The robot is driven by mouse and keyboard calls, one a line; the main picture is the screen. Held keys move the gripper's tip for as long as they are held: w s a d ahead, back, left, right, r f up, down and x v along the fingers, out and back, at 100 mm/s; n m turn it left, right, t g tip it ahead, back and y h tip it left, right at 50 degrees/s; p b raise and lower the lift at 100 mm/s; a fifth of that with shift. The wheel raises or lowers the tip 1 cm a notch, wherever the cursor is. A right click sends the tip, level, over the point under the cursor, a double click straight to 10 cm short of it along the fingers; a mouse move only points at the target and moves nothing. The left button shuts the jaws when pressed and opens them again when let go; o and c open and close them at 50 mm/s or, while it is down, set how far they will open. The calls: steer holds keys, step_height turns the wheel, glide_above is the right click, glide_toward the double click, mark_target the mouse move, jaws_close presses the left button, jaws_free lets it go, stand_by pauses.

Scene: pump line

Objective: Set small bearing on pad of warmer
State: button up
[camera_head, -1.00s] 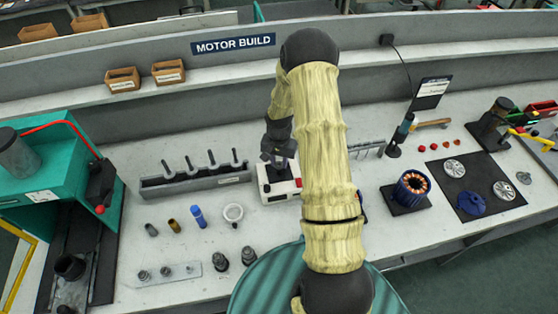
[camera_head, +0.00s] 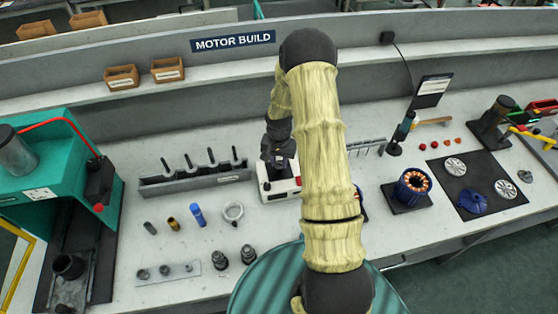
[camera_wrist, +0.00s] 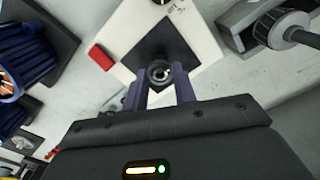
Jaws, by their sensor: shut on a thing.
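The warmer (camera_head: 267,196) is a white box with a dark base and a red part, near the middle of the bench. In the wrist view its white top (camera_wrist: 128,35) carries a dark diamond-shaped pad (camera_wrist: 158,38). My gripper (camera_wrist: 160,80) is shut on the small bearing (camera_wrist: 160,71), a metal ring between the two purple-grey fingers. The bearing overlaps the near part of the pad in the wrist view; whether it touches the pad I cannot tell. In the head view my gripper (camera_head: 279,161) is over the warmer, and the bearing cannot be made out.
A grey rack (camera_head: 195,179) with several upright rods stands left of the warmer. A copper-wound stator (camera_head: 413,186) is to the right. My arm covers part of the bench.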

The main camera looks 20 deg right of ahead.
steer(key=shift+f, duration=0.3)
steer(key=shift+r, duration=0.1)
steer(key=o, duration=1.1)
steer(key=shift+r+p, duration=1.8)
steer(key=shift+r, duration=1.2)
